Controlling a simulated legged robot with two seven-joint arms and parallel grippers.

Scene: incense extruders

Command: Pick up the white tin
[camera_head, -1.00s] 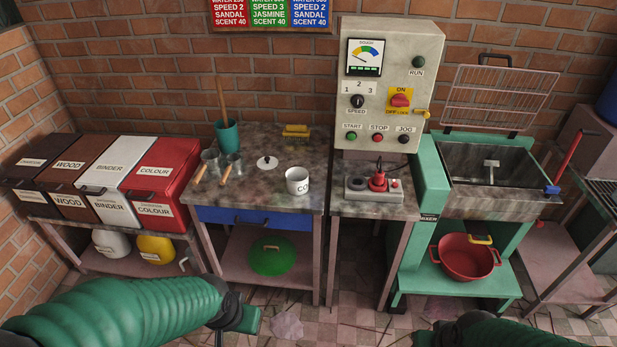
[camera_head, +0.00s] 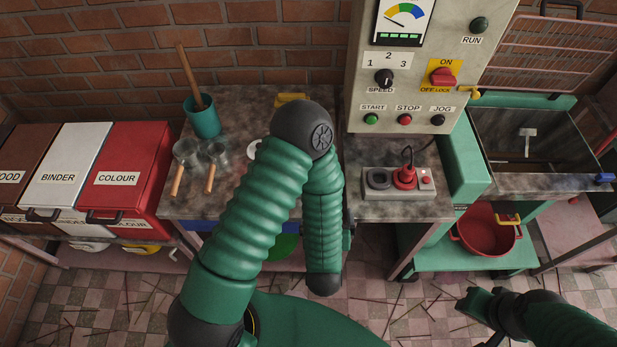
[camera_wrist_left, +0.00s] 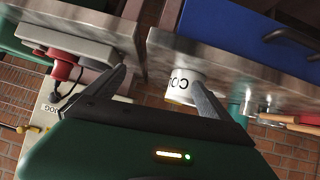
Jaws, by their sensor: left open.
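The white tin (camera_wrist_left: 180,86) with black lettering shows upside down in the left wrist view, on the edge of the stone-topped bench. My left gripper (camera_wrist_left: 160,80) is open and empty there, with the tin beyond and between its spread fingers, nearer the right one in the picture. I cannot tell how far apart they are. In the head view my left arm hides the tin, and the left gripper's fingers do not show clearly. My right gripper (camera_head: 484,312) is at the lower right over the floor, away from the tin; its jaws are unclear.
The bench carries a teal cup (camera_head: 202,118) with a stick and metal scoops (camera_head: 214,152) with wooden handles. Red, white and brown bins stand left. A blue drawer (camera_wrist_left: 240,30) is under the bench.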

